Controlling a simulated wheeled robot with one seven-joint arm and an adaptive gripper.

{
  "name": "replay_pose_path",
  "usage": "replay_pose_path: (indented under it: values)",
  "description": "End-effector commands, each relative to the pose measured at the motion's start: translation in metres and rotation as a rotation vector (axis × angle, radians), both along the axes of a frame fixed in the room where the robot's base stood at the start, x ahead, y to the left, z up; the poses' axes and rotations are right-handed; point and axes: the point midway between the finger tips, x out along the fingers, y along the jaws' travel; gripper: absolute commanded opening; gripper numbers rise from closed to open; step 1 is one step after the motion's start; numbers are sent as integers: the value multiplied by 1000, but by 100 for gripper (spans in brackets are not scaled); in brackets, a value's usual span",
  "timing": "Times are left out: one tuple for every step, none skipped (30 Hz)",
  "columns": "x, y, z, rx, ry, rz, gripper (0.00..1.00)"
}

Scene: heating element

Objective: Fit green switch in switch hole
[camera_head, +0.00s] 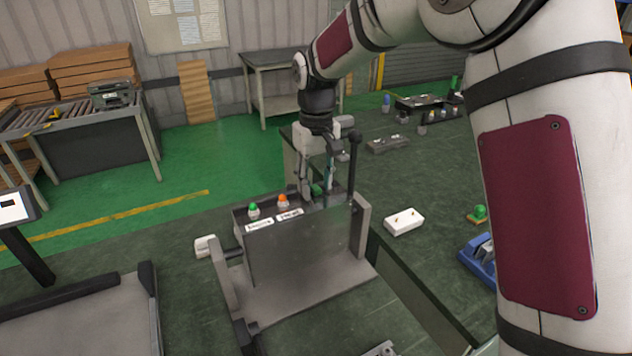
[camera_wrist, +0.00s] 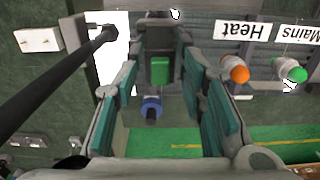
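A green switch (camera_wrist: 160,70) shows between my fingertips in the wrist view. A small green patch of it (camera_head: 317,189) shows in the head view at the top of the grey panel box (camera_head: 300,245). My gripper (camera_wrist: 161,72) points down over the right part of the box top. Its teal-padded fingers stand apart on either side of the switch, with narrow gaps visible. I cannot tell whether the switch sits in its hole; the hole itself is hidden. A blue part with a black end (camera_wrist: 151,107) lies near the switch; how it is attached is unclear.
A green lamp (camera_head: 253,209) and an orange lamp (camera_head: 283,201) stand on the box, left of my gripper, above the Mains and Heat labels. A black rod (camera_head: 353,165) rises close at right. A white block (camera_head: 404,222) lies on the green bench to the right.

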Motion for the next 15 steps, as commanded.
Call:
replay_pose_path:
  values:
    - [1,0,5,1,-3,0,38]
    - [1,0,8,1,-4,0,38]
    - [1,0,14,2,-4,0,38]
    - [1,0,18,1,-4,0,38]
    - [1,0,24,2,-5,0,38]
    - [1,0,32,2,-5,0,38]
    - [1,0,38,2,-6,0,38]
    - [1,0,45,2,-6,0,38]
    - [1,0,53,2,-5,0,38]
    - [1,0,59,2,-6,0,38]
    - [1,0,65,2,-5,0,38]
    - [1,0,73,2,-5,0,38]
    - [1,0,79,2,-5,0,38]
    - [1,0,84,2,-5,0,38]
    - [0,0,91,2,-4,1,38]
